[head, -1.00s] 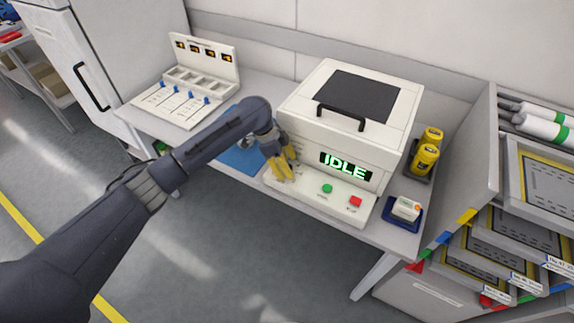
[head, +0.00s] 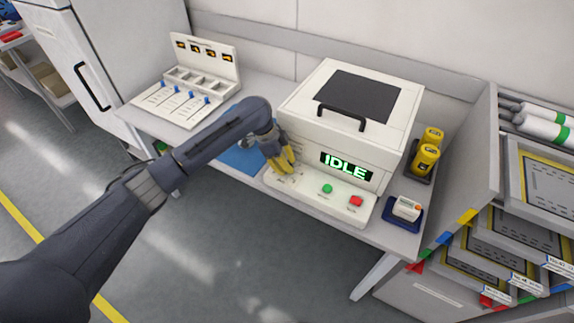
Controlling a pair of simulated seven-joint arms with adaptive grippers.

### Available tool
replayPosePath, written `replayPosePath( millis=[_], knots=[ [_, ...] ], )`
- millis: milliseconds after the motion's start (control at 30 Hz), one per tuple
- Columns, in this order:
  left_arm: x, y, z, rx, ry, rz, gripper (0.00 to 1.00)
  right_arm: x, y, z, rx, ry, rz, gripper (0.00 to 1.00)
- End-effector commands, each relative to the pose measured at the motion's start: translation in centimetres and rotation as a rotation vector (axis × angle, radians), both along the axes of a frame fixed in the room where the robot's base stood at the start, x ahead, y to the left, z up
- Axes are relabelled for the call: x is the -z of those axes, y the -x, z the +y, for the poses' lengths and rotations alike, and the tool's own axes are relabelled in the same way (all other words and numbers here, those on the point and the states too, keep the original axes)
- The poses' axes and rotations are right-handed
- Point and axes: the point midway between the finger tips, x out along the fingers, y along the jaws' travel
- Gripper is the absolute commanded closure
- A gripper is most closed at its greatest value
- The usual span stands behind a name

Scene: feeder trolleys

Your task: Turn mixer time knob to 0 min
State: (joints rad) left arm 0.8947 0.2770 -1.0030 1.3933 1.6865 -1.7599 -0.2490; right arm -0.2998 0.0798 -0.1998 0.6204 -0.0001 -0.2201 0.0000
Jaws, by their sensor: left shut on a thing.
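The mixer (head: 318,140) is a white box with a dark top window and a black handle. Its front display (head: 346,167) reads IDLE in green. Its front ledge carries a green button (head: 327,188) and a red button (head: 356,201). My left gripper (head: 287,169), with yellow fingers, is at the left end of this ledge, pointing down. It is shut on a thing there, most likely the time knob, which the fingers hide. The knob's setting cannot be read. My right gripper is not in view.
A blue mat (head: 243,158) lies left of the mixer, under my left arm. Two yellow jars (head: 425,158) and a small white device on a blue base (head: 406,209) stand to its right. A panel with blue sliders (head: 183,97) is at the back left.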

Motion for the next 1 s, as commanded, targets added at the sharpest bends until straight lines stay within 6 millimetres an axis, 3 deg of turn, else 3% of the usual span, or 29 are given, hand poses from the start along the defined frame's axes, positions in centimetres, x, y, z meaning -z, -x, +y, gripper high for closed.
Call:
replayPosePath(
  millis=[567, 1000],
  knots=[
    [-0.11, 0.11, -0.29, -0.062, 0.005, -0.001, 1.00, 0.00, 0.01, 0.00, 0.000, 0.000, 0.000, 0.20],
    [-0.21, 0.21, -0.44, -0.407, 0.008, -0.001, 1.00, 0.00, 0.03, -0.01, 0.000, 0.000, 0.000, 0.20]
  ],
)
